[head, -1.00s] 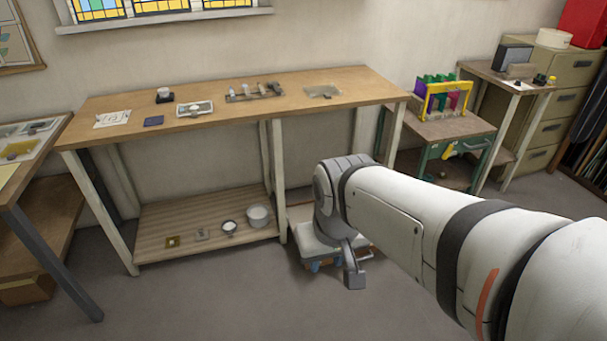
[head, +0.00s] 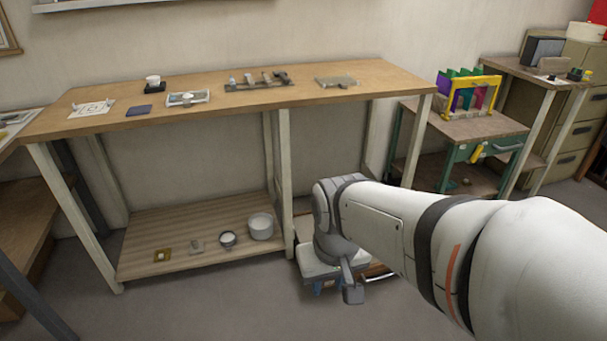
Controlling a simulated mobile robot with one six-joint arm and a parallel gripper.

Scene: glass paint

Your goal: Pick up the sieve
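A small round dish-like thing with a dark rim and pale inside (head: 228,239), possibly the sieve, rests on the slatted lower shelf (head: 190,259) of the long bench. I cannot make out any mesh. A larger pale round tub (head: 260,227) stands just right of it. My gripper (head: 352,291) hangs low at the end of my arm, right of the shelf and apart from these things. Its fingers are too small and turned away to tell whether they are open.
The bench top (head: 215,110) carries several small tools and trays. A bench leg (head: 286,185) stands between the shelf things and my arm. A green-framed cart (head: 465,128) stands at right. The floor in front is clear.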

